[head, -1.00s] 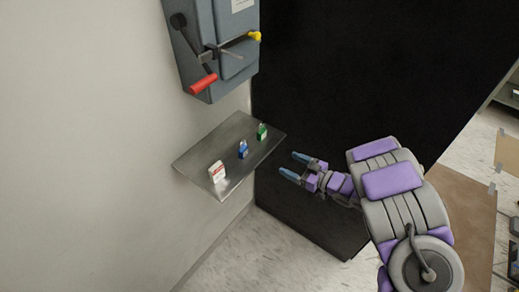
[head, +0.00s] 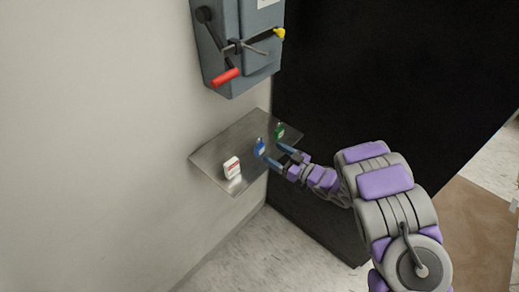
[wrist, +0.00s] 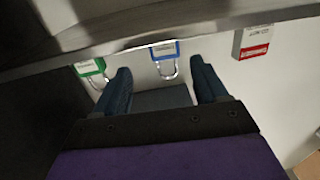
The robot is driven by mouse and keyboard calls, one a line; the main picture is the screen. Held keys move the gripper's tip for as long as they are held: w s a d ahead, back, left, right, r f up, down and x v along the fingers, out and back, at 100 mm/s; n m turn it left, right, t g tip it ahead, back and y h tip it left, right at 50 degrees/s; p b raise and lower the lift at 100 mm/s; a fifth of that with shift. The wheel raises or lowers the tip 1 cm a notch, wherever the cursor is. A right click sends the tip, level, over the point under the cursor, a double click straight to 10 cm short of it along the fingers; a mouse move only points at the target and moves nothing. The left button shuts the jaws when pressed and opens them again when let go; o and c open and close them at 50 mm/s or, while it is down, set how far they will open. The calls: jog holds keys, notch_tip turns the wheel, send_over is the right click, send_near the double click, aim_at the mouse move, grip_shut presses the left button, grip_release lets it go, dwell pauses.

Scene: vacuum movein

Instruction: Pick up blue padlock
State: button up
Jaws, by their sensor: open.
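The blue padlock (head: 259,147) stands on the metal shelf (head: 222,154), between a green padlock (head: 279,131) and a white and red item (head: 232,167). My gripper (head: 275,155) is open at the shelf's right edge, its fingertips close to the blue padlock. In the wrist view the blue padlock (wrist: 164,50) appears upside down, with its silver shackle pointing down into the gap ahead of my open, empty gripper (wrist: 159,70). I cannot tell whether a fingertip touches it. The green padlock (wrist: 90,68) is outside the left finger.
The white and red item (wrist: 252,43) is right of the fingers in the wrist view. A grey switch box (head: 243,45) with a red handle (head: 225,77) hangs on the wall above the shelf. A tall black panel (head: 390,85) stands behind my arm.

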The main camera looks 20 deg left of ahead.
aim_at(262, 147)
jog(key=x, duration=0.6)
jog(key=shift+s+b, duration=0.4)
jog(key=shift+d+r, duration=0.1)
jog(key=shift+c, duration=0.3)
jog(key=shift+c, duration=0.8)
jog(key=c, duration=1)
jog(key=shift+o, duration=0.2)
jog(key=shift+r, duration=0.6)
notch_tip(262, 147, up, 3)
jog(key=shift+f+p, duration=0.2)
jog(key=shift+p, duration=0.35)
jog(key=s+d+r+p, duration=0.1)
jog(key=s+d, duration=0.9)
jog(key=s, duration=0.2)
jog(key=shift+s, duration=0.2)
